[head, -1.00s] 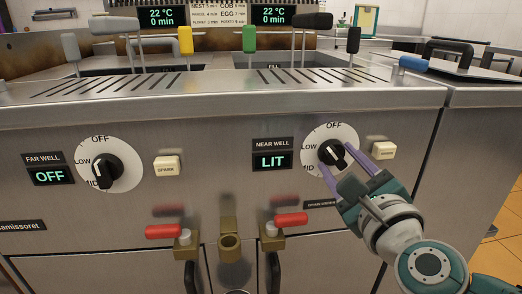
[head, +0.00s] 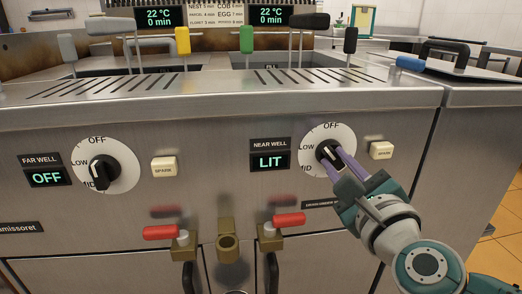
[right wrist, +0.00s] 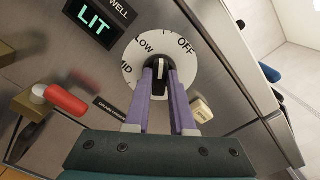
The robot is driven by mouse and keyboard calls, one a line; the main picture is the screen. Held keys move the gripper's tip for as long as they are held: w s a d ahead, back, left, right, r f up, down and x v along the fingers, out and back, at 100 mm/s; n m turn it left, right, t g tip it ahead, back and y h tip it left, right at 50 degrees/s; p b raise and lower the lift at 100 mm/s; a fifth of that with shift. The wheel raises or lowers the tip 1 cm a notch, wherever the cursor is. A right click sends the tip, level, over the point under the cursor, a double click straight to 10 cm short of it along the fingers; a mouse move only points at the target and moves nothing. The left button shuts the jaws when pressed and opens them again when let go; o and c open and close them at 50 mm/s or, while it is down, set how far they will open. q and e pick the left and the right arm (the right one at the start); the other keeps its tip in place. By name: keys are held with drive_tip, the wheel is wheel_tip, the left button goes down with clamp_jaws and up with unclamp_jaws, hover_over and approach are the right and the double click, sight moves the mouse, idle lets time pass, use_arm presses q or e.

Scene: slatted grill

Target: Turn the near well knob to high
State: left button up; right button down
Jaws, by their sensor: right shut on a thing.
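The near well knob (head: 326,153) is a black knob on a round white dial marked OFF, LOW and MID. It sits right of the NEAR WELL display (head: 270,161), which reads LIT. My right gripper (head: 338,152) has its purple fingers shut on the knob from the right and below. In the right wrist view the fingertips (right wrist: 161,72) lie on both sides of the black knob (right wrist: 160,63), whose white line points up, roughly between LOW and OFF. The fingers hide part of the dial. My left gripper is not in view.
A cream spark button (head: 382,150) is just right of the dial. A red-handled tap (head: 288,220) stands out below it. The far well knob (head: 103,173) and its display (head: 44,176), reading OFF, are at the left. The slatted top edge (head: 300,85) is above.

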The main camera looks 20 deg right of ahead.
drive_tip(key=shift+n, duration=0.3)
drive_tip(key=shift+n+p, duration=0.35)
drive_tip(key=shift+n, duration=0.55)
drive_tip(key=n+p, duration=0.1)
drive_tip(key=n, duration=0.2)
drive_tip(key=shift+a+n, duration=0.1)
drive_tip(key=shift+n, duration=0.3)
drive_tip(key=n+p, duration=0.1)
drive_tip(key=n, duration=0.5)
drive_tip(key=shift+f, duration=0.2)
drive_tip(key=n+p, duration=0.1)
drive_tip(key=n, duration=0.5)
drive_tip(key=shift+f+n, duration=0.15)
drive_tip(key=shift+n, duration=0.15)
drive_tip(key=n+p, duration=0.1)
drive_tip(key=n, duration=0.3)
drive_tip(key=shift+f+n, duration=0.1)
drive_tip(key=shift+n, duration=0.3)
drive_tip(key=shift+d, duration=0.2)
drive_tip(key=c, duration=0.8)
unclamp_jaws()
